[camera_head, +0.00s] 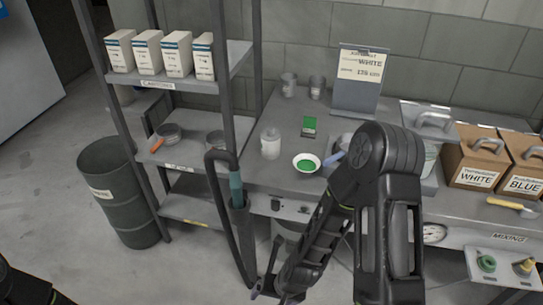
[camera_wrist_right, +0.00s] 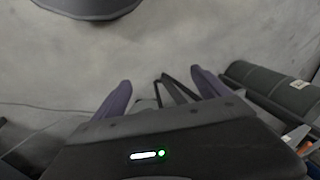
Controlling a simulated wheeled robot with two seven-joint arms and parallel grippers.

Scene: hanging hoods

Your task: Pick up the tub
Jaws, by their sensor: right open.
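A small white lidded container (camera_head: 270,143), which looks like the tub, stands upright on the grey bench just right of the shelf unit. A shallow white bowl (camera_head: 306,163) with green contents sits to its right. My right gripper (camera_head: 268,287) is low in front of the bench, well below and apart from the container. In the right wrist view its two purple fingers (camera_wrist_right: 160,78) are spread with nothing held between them; the tub does not show there. Only a dark part of my left arm shows at the lower left; its gripper is out of frame.
A shelf unit (camera_head: 180,84) with white cartons stands left of the bench, beside a dark drum (camera_head: 117,190), also in the wrist view (camera_wrist_right: 276,92). A white-labelled sign (camera_head: 358,82) and brown boxes (camera_head: 476,160) stand on the bench. My right arm hides part of it.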

